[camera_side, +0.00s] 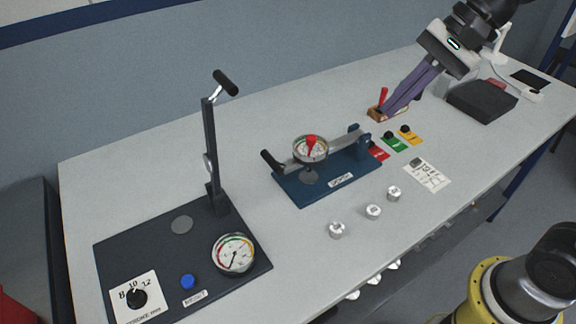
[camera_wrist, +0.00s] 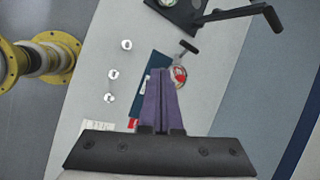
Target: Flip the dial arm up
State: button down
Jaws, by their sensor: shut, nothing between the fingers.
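The dial arm (camera_side: 341,141) is a grey bar on a blue base plate (camera_side: 325,186), with a black handle (camera_side: 271,160) at its left end and a pivot bracket at its right. It lies low, near level, and carries a round dial (camera_side: 310,149) with a red pointer. In the wrist view the dial (camera_wrist: 180,73) and black handle (camera_wrist: 188,46) show beyond my fingers, which hide part of the blue base (camera_wrist: 157,62). My gripper (camera_side: 389,111), with purple fingers, is shut and empty, right of and apart from the dial arm.
A brown block with a red lever (camera_side: 383,97) is by my fingertips; contact is unclear. A dark panel (camera_side: 150,240) with an upright lever (camera_side: 211,150) stands at left. Three silver cylinders (camera_side: 373,211) lie in front, a dark box (camera_side: 482,101) at right.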

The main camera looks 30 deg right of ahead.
jog(key=w+a+f+m+g+y, duration=0.2)
jog(key=w+a+f+m, duration=0.2)
jog(key=w, duration=0.6)
jog(key=g, duration=0.1)
send_over(313, 155)
jog(key=shift+m+y, duration=0.3)
notch_tip(313, 155, down, 8)
jog(key=shift+r, duration=0.15)
jog(key=shift+f, duration=0.2)
jog(key=x, duration=1)
jog(key=shift+s+r, duration=0.1)
jog(key=shift+s, duration=0.05)
